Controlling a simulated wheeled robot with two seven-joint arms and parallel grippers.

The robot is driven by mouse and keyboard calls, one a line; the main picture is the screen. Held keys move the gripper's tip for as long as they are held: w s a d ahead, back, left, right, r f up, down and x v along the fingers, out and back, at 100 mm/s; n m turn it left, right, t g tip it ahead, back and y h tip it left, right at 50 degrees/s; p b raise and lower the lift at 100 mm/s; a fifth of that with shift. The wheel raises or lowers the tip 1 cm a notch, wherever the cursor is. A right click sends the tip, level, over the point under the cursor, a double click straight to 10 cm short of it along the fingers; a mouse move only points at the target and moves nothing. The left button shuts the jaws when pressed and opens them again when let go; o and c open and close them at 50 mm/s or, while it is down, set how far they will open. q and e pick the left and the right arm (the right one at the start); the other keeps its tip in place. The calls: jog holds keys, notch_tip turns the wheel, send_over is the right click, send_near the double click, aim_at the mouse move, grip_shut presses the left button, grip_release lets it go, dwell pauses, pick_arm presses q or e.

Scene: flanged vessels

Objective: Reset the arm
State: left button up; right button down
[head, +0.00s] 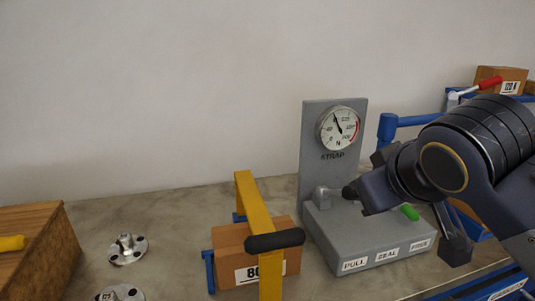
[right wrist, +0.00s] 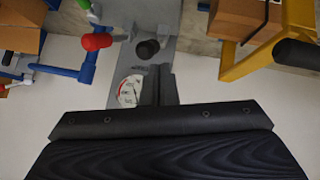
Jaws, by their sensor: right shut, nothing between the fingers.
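My right arm comes in from the right in the head view. My right gripper (head: 372,193) is beside the black knob (head: 349,192) of the grey strap station (head: 318,170), above its base. In the right wrist view the gripper's fingers (right wrist: 156,88) are together and empty, with the station's black knob (right wrist: 147,49) just beyond their tips. I cannot tell whether they touch it. A green-tipped handle (head: 410,212) shows below the arm. The round dial gauge (head: 339,128) is on the upright panel, and it is partly hidden by the fingers in the wrist view (right wrist: 129,91). My left gripper is out of view.
A yellow frame with a black grip (head: 274,240) stands over a cardboard box (head: 230,245) left of the station. Blue framework (head: 405,121) with a red handle (head: 490,83) is at right. Flanged metal discs (head: 127,250) and a wooden box (head: 40,245) are at left.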

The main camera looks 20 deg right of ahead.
jog(key=shift+f, duration=0.1)
jog(key=s+a+f+m+g+y, duration=0.1)
jog(key=s+a+f+g+y, duration=0.3)
jog(key=f, duration=0.9)
jog(key=s+a+f+t+y, duration=0.1)
jog(key=s+a+f+y, duration=0.3)
jog(key=f, duration=0.9)
notch_tip(320, 180, up, 12)
jog(key=w+a+p, duration=0.1)
jog(key=p, duration=1.2)
jog(key=shift+a+r+m+h, duration=0.25)
jog(key=shift+a+m+h, duration=0.05)
jog(key=shift+a+h, duration=0.1)
jog(key=shift+w, duration=0.1)
